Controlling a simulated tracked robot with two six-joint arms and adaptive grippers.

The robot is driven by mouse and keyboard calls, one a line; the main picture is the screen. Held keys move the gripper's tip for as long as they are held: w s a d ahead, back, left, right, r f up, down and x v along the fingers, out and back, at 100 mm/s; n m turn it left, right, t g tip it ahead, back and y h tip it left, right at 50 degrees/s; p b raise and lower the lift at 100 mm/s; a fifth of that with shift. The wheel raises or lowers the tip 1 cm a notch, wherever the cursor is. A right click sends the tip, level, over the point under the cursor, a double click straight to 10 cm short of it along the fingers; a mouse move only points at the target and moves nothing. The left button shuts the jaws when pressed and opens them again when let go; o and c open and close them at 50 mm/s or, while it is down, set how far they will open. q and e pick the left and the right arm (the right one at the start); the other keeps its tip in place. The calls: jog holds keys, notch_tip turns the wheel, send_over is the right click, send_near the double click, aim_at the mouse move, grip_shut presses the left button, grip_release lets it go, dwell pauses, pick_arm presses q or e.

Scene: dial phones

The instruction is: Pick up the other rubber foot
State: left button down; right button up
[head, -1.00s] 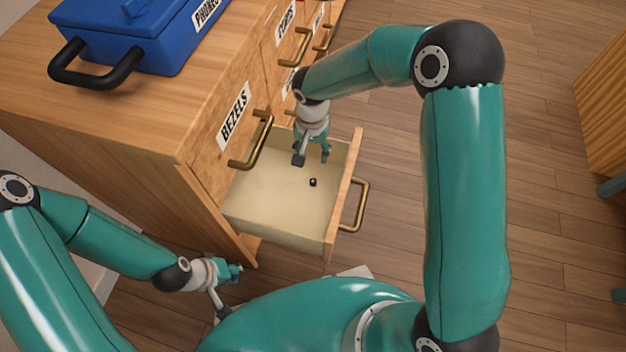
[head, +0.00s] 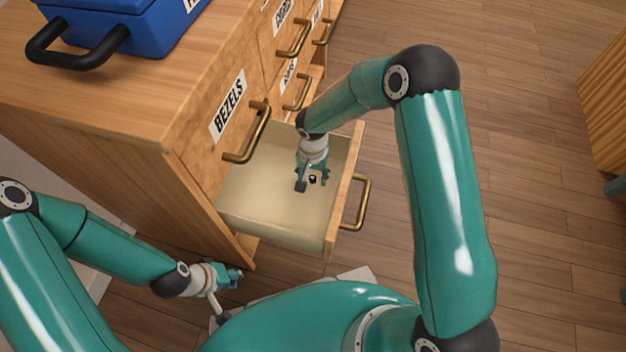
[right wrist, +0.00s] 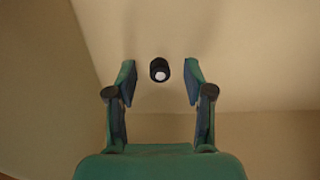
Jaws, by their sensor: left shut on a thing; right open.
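The rubber foot (head: 312,179), a small black cylinder with a pale centre, rests on the floor of the open drawer (head: 262,205). My right gripper (head: 313,184) is inside the drawer, open, above the foot. In the right wrist view the foot (right wrist: 160,70) shows between the two open fingertips, clear of both. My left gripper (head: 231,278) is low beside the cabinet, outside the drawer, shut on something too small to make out.
The wooden cabinet (head: 110,125) has other closed drawers with brass handles, one labelled BEZELS (head: 228,106). The BEZELS handle (head: 250,137) juts out over the open drawer. A blue case (head: 135,25) stands on top. The drawer floor around the foot is clear.

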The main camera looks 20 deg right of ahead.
jog(key=shift+f, duration=0.1)
jog(key=c, duration=0.8)
jog(key=shift+c, duration=0.2)
